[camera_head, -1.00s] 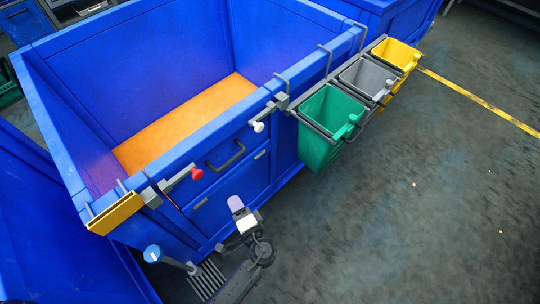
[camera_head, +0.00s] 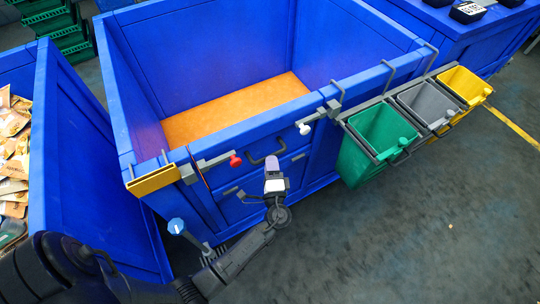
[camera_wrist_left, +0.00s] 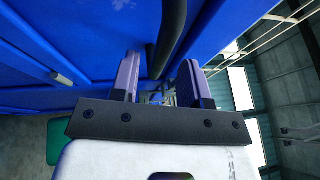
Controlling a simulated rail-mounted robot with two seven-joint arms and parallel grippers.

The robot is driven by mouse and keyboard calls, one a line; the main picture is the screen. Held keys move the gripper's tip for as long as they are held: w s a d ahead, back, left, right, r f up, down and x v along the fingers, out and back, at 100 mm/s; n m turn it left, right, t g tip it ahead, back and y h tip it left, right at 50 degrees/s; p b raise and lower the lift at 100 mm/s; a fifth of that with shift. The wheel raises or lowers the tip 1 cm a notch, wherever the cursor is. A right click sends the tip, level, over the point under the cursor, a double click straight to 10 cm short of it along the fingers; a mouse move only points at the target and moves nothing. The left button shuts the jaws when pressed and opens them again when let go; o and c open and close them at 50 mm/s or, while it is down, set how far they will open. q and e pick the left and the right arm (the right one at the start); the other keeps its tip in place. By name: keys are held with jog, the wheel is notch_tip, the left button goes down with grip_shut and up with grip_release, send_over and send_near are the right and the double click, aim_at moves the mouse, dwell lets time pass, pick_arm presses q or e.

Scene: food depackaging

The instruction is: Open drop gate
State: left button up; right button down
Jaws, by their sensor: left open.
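The blue bin (camera_head: 128,118) stands in the middle with an orange floor (camera_head: 235,108). Its front holds a blue gate panel (camera_head: 243,207) with a dark bar handle (camera_head: 265,158); the panel looks upright and flush with the front. My left gripper (camera_head: 274,172) is open just in front of the handle, slightly below it in the head view. In the left wrist view, the handle's dark bar (camera_wrist_left: 167,38) runs between and beyond the fingertips of the gripper (camera_wrist_left: 161,72); I cannot tell whether they touch. My right gripper is not in view.
A red-knobbed lever (camera_head: 234,160) and a white-knobbed lever (camera_head: 305,128) stick out along the front rim. Green (camera_head: 360,165), grey (camera_head: 402,99) and yellow (camera_head: 470,77) small bins hang at right. A blue crate (camera_head: 42,110) with packages is at left. Open floor lies at lower right.

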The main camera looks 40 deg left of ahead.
aim_at(265, 153)
pick_arm(q)
jog(key=shift+x, duration=1.7)
jog(key=shift+c, duration=0.4)
grip_shut()
